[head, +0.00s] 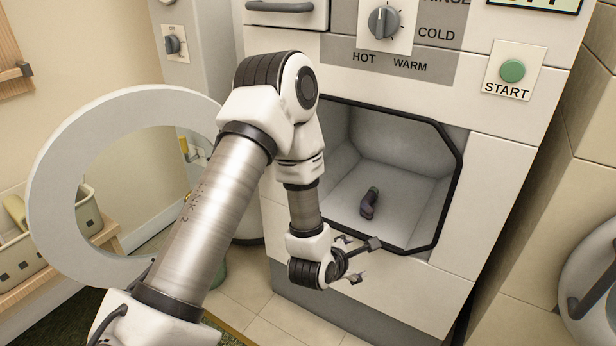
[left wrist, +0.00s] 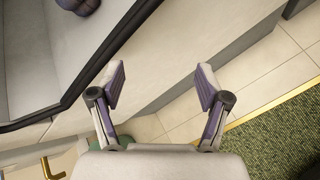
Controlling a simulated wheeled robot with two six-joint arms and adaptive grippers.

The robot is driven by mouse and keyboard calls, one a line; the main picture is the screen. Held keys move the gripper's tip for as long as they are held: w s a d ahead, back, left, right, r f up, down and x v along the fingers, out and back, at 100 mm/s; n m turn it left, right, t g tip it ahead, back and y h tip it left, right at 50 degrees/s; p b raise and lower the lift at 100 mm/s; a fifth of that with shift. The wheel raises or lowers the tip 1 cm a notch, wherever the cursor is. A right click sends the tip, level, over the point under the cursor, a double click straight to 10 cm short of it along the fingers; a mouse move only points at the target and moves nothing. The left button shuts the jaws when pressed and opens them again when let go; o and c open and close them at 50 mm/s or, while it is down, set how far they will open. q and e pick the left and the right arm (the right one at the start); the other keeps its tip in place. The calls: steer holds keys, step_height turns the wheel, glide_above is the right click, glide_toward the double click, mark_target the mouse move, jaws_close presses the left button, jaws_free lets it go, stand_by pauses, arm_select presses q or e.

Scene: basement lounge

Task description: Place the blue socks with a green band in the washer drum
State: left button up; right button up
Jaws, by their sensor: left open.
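The washer drum (head: 405,160) is a grey, box-like opening with a black rim in the white washer front. A small dark purple-blue bundle (head: 369,203), which looks like socks, lies on the drum floor; no green band can be made out. It also shows, cut off, at the top of the left wrist view (left wrist: 78,4). My left gripper (head: 364,260) is open and empty, outside the drum, just below and in front of its lower rim. Its two fingers stand apart in the left wrist view (left wrist: 160,82). My right gripper is not in view.
The round white washer door (head: 52,180) stands open at the left, behind my left arm. A basket (head: 85,215) sits on a wooden bench beyond it. A rounded white object with a dark handle (head: 600,255) is at the right edge. A green mat (left wrist: 280,140) lies on the tiled floor.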

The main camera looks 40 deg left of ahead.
arm_select(q)
steer(key=s+d+f+m+g, duration=0.3)
steer(key=s+f+m, duration=0.2)
steer(key=s+m, duration=0.4)
steer(key=s+d+f+m+g+h, duration=0.1)
steer(key=s+d+f+m+g, duration=0.1)
steer(key=s+f+m, duration=0.4)
steer(key=s+d+f+m+g, duration=0.3)
steer(key=s+f+m+g, duration=0.2)
steer(key=s+m, duration=0.6)
steer(key=f+m, duration=0.1)
steer(key=m, duration=0.1)
steer(key=shift+s+d+f+m+h, duration=0.15)
steer(key=shift+s+d+m+h, duration=0.15)
steer(key=shift+s+d+m, duration=0.1)
steer(key=shift+w, duration=0.15)
